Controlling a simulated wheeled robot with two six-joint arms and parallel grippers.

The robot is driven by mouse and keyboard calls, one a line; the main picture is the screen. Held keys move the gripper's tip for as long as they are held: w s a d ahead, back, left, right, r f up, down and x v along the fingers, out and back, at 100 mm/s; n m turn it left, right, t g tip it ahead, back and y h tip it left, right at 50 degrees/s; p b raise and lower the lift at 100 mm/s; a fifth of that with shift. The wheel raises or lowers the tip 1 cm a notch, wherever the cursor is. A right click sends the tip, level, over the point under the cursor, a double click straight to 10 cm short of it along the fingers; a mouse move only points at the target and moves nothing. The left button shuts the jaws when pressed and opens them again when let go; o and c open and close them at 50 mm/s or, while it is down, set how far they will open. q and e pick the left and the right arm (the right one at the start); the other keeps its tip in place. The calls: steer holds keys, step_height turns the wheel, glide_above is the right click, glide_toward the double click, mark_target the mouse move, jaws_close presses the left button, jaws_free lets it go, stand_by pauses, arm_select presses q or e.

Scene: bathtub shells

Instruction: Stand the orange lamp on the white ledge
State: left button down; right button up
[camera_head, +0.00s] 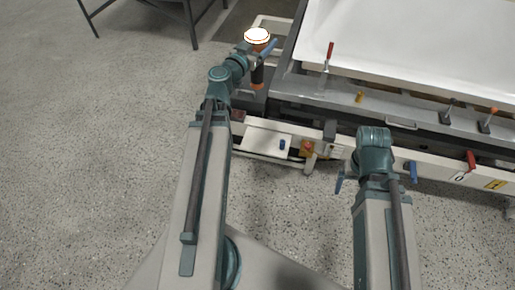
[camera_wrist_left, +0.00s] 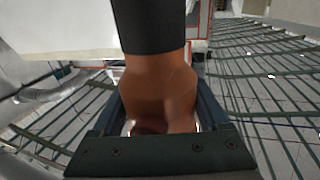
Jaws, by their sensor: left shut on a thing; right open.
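A white ledge-like surface (camera_head: 265,137) runs low along the machine's front, below and apart from the lamp. I cannot tell for sure that this is the named ledge. My right gripper (camera_head: 376,176) is open and empty before the machine's front.
A large white shell (camera_head: 410,45) lies on the grey machine frame (camera_head: 340,97). Red-handled (camera_head: 329,52) and orange-handled (camera_head: 489,118) clamps stand on its edge. A dark table (camera_head: 165,10) is at the upper left. The speckled floor at left is clear.

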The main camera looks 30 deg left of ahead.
arm_select(q)
steer(key=w+a+f+b, duration=0.1)
steer(key=w+f+b, duration=0.1)
steer(key=f+b, duration=0.8)
steer(key=w+a+f+b, duration=0.1)
steer(key=w+f+b, duration=0.2)
steer(key=f+b, duration=0.8)
steer(key=w+a+f+y+b, duration=0.1)
steer(key=w+a+f+b, duration=0.1)
steer(key=f+b, duration=0.8)
step_height(320, 180, down, 3)
steer(key=shift+w+r+n, duration=0.1)
steer(key=shift+w+n, duration=0.3)
steer(key=shift+w, duration=0.1)
step_height(320, 180, down, 6)
steer(key=b, duration=0.6)
steer(key=shift+b, duration=0.3)
steer(key=shift+f, duration=0.2)
step_height(320, 180, down, 4)
steer(key=b, duration=0.3)
steer(key=shift+r+b, duration=0.2)
steer(key=shift+b, duration=0.15)
